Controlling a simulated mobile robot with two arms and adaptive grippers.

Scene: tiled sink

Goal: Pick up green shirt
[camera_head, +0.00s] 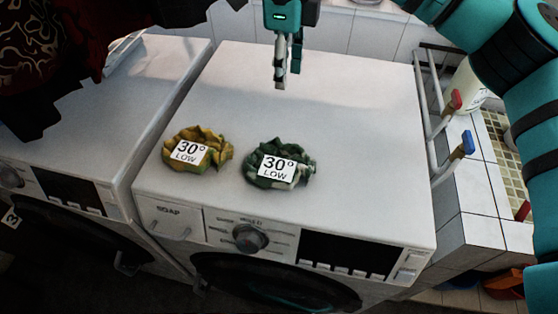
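The green shirt (280,165) is a small crumpled dark green and white bundle on top of the right washing machine (350,120). A white label reading "30° LOW" covers its middle. My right gripper (285,82) hangs down from the top edge, above the rear of the machine top and behind the shirt, apart from it. It is seen nearly edge-on, so its opening cannot be judged. No cloth shows in its fingers. My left gripper is not in view.
A yellow crumpled garment (197,150) with the same label lies just left of the green shirt. Another white washing machine (90,160) stands at left. Taps with red (455,99) and blue (468,142) handles stand at right. Dark patterned cloth hangs at upper left.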

